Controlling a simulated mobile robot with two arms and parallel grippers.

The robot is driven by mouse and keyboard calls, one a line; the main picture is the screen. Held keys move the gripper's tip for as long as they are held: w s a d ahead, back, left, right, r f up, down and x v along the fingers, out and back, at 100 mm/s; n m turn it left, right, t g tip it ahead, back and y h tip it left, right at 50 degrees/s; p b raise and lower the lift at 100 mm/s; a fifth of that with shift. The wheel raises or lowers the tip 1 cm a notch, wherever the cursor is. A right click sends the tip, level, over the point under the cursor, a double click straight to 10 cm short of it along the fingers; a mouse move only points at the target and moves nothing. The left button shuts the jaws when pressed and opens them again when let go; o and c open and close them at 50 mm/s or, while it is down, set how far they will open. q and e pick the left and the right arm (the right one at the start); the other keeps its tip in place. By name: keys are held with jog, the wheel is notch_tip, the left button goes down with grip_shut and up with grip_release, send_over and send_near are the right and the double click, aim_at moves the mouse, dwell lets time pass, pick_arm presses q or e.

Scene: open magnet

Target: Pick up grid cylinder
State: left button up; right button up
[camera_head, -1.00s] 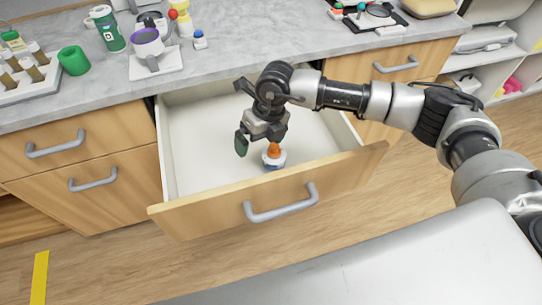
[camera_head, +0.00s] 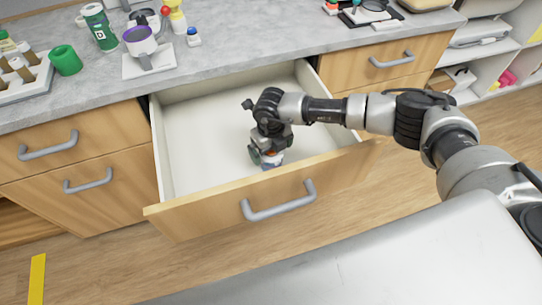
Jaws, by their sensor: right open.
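A small object with an orange top and a white and blue-grey lower part (camera_head: 272,163) stands in the open drawer (camera_head: 205,135), near its front panel. It may be the grid cylinder, but its pattern is too small to tell. My right gripper (camera_head: 268,158) is open, down inside the drawer, right at this object and hiding most of it. I cannot tell whether the fingers touch it. My left gripper is not in view.
The drawer front (camera_head: 265,195) with its grey handle (camera_head: 279,203) stands between my body and the object. On the counter (camera_head: 235,45) are a tube rack (camera_head: 22,80), a green cup (camera_head: 65,60), a green bottle (camera_head: 100,28) and a purple-topped device (camera_head: 143,48). The rest of the drawer floor is clear.

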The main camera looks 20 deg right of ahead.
jog(key=shift+f, duration=0.35)
jog(key=shift+c, duration=0.5)
jog(key=c, duration=1.1)
